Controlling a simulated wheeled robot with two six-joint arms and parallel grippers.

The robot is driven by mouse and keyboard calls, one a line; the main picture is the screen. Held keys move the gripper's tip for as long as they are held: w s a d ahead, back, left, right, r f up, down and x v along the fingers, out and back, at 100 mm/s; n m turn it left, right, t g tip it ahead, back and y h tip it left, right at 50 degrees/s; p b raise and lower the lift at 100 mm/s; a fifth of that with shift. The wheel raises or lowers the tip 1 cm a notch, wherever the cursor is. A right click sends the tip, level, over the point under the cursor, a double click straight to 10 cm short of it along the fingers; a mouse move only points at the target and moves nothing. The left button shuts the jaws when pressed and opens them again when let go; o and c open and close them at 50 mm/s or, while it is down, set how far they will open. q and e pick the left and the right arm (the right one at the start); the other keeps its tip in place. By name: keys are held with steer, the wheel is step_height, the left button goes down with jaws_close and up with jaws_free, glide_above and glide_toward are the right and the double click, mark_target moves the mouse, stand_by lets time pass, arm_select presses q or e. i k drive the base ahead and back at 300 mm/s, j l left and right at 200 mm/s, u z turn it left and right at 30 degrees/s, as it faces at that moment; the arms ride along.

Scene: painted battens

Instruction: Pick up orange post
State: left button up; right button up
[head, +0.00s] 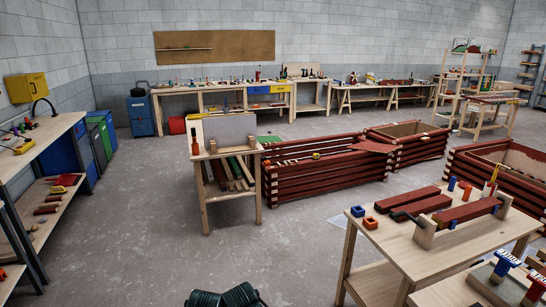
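No thing is plainly an orange post. A small upright orange-red piece (194,142) stands at the left end of the small wooden stand in the middle. A small orange block (370,223) sits beside a blue block (357,211) on the near right worktable. An orange-red piece (536,293) is partly cut off at the bottom right edge, near blue pieces (505,265). Which of these is the post, I cannot tell.
The near right worktable (385,238) bears dark red battens (410,204) and wooden supports. Large red batten crates (330,178) stand behind it. The small stand (232,154) holds battens below. A shelf bench (45,135) lines the left wall. The grey floor (150,225) left of centre is clear.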

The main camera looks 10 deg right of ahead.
mark_target(469, 189)
steer(key=i+z, duration=0.7)
steer(key=i, duration=0.15)
steer(key=i+j+z, duration=0.2)
steer(key=i+z, duration=0.6)
steer(key=i+j+z, duration=0.1)
steer(key=i+z, duration=0.15)
steer(key=z, duration=0.15)
steer(key=i+j+z, duration=0.2)
steer(key=z, duration=0.2)
steer(key=i+j, duration=0.05)
steer(key=i, duration=0.05)
